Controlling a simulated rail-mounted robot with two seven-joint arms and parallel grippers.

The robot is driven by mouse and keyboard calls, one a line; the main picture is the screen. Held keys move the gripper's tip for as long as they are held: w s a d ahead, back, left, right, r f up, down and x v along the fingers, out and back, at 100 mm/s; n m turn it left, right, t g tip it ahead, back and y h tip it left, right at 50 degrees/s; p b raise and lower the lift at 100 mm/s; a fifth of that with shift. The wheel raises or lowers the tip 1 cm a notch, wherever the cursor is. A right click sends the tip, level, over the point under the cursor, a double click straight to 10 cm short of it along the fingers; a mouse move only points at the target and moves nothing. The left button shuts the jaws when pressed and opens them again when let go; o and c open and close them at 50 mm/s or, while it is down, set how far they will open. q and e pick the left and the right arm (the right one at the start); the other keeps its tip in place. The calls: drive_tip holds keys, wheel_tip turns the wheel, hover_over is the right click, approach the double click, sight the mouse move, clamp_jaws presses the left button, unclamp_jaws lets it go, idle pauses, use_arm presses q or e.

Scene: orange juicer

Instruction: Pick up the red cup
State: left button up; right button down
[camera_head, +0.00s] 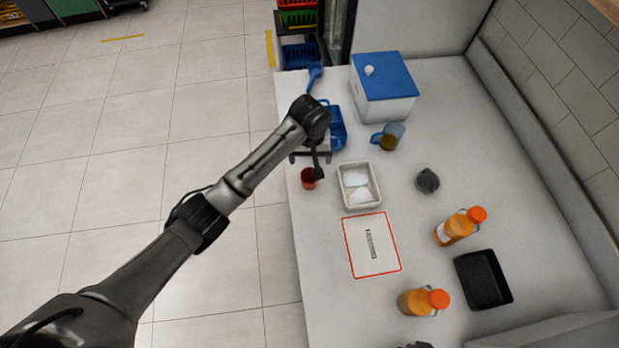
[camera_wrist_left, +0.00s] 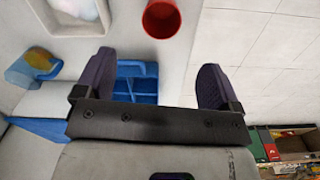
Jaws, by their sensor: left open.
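The red cup (camera_head: 308,178) stands upright near the left edge of the white table. In the left wrist view the cup (camera_wrist_left: 160,18) shows at the top, cut by the frame edge, ahead of the fingertips and between their lines. My left gripper (camera_head: 311,157) is above the table, just behind the cup in the head view. In the wrist view my left gripper (camera_wrist_left: 155,72) has its two fingers wide apart with nothing between them. The cup is apart from both fingers. My right gripper does not show clearly.
A white tray (camera_head: 343,204) stands right of the cup. A blue divided tray (camera_head: 338,128), a blue-lidded box (camera_head: 385,105) and a mug (camera_head: 390,137) are behind. Orange bottles (camera_head: 455,229), a black tray (camera_head: 483,280) and a red-bordered mat (camera_head: 390,262) lie toward the front.

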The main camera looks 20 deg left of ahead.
use_arm(q)
drive_tip(key=n+b, duration=0.1)
drive_tip(key=b, duration=0.1)
approach(309, 179)
drive_tip(key=shift+s+d+f, duration=0.5)
drive_tip(key=shift+s+f, duration=0.25)
drive_tip(key=shift+s, duration=0.05)
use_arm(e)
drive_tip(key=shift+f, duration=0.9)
use_arm(q)
wheel_tip(309, 179, down, 5)
drive_tip(key=shift+a+r+b, duration=0.15)
drive_tip(key=shift+r+b, duration=0.05)
drive_tip(key=shift+b, duration=0.25)
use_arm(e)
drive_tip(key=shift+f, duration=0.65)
use_arm(q)
drive_tip(key=shift+f, duration=0.35)
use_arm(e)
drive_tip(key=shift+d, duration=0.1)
use_arm(q)
drive_tip(key=shift+c, duration=0.2)
drive_tip(key=c, duration=0.9)
drive_tip(key=shift+c, duration=0.3)
